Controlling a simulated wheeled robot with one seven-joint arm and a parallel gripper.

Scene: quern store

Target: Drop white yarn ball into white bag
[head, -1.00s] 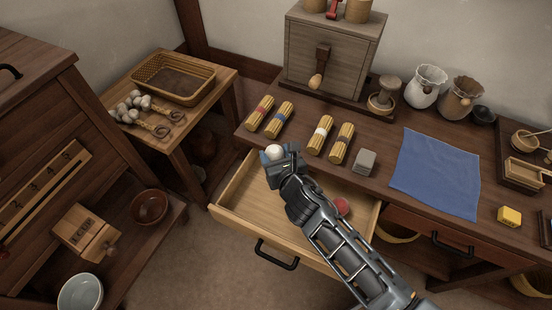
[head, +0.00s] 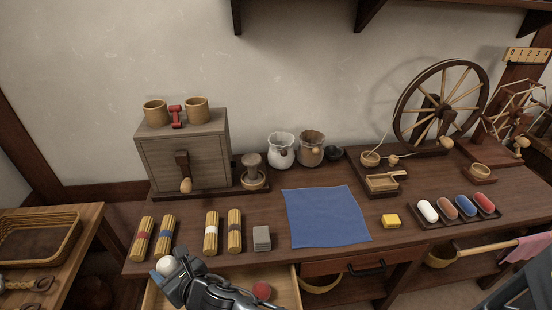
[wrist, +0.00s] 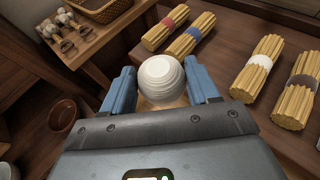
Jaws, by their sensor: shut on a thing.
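The white yarn ball (wrist: 161,79) sits between the two blue fingers of my gripper (wrist: 162,90) in the wrist view. My gripper is shut on it. In the head view the ball (head: 166,265) shows at the tip of my gripper (head: 172,277), over the left part of the open drawer and in front of the table edge. The white bag (head: 281,150) stands upright and open-mouthed at the back of the table, right of the wooden box mill and well apart from my gripper. A brown bag (head: 311,149) stands just right of it.
Bundles of sticks (head: 211,233) and a grey block stack (head: 262,238) lie along the table front. A blue cloth (head: 327,216) lies flat before the bags. The mill (head: 186,153) and a stone-topped pot (head: 254,172) stand left of the white bag. A red ball (head: 262,291) is in the drawer.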

